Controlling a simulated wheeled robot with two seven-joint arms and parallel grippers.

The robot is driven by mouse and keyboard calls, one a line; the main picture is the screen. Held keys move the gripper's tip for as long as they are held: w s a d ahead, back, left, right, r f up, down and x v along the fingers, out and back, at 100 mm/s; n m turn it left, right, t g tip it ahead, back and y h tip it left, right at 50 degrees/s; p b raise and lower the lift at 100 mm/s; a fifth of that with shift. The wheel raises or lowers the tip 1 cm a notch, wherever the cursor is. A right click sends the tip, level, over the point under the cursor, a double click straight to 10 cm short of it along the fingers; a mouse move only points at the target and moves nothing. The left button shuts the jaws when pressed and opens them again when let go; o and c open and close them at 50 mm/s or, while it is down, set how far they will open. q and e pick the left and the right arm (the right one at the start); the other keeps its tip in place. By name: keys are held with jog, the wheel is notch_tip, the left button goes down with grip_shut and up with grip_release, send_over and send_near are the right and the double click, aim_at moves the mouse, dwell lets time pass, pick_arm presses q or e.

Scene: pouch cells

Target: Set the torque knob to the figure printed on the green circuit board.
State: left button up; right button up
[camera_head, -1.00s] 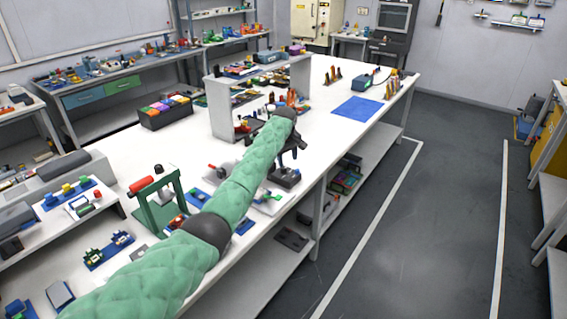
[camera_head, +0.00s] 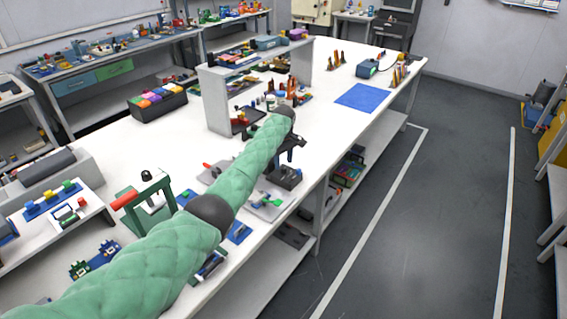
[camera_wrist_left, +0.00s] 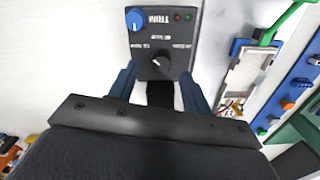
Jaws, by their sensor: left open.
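My left gripper (camera_head: 293,143) hangs over the front edge area of the white bench in the head view. In the left wrist view my left gripper (camera_wrist_left: 158,88) is open, with one dark blue finger on each side of the lower part of a dark control box (camera_wrist_left: 178,42). A black knob (camera_wrist_left: 160,62) with a pale pointer mark sits on its face, just ahead of the fingers. The smaller print is unreadable. The box (camera_head: 286,176) is partly behind my gripper in the head view. I cannot make out the green circuit board.
A white fixture (camera_wrist_left: 243,72) with a green clamp handle lies right of the box. A green press frame (camera_head: 150,205) with a red handle stands left of my arm. A shelf riser (camera_head: 217,100) stands behind.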

aim_at(284, 170)
pick_arm(q)
jog(key=shift+f, duration=1.25)
pick_arm(e)
jog(key=shift+s+d+f, duration=0.3)
jog(key=shift+s+f, duration=0.05)
jog(key=shift+f, duration=0.25)
pick_arm(q)
jog(key=shift+c, duration=0.4)
jog(key=c, duration=0.9)
pick_arm(e)
jog(key=shift+d, duration=0.1)
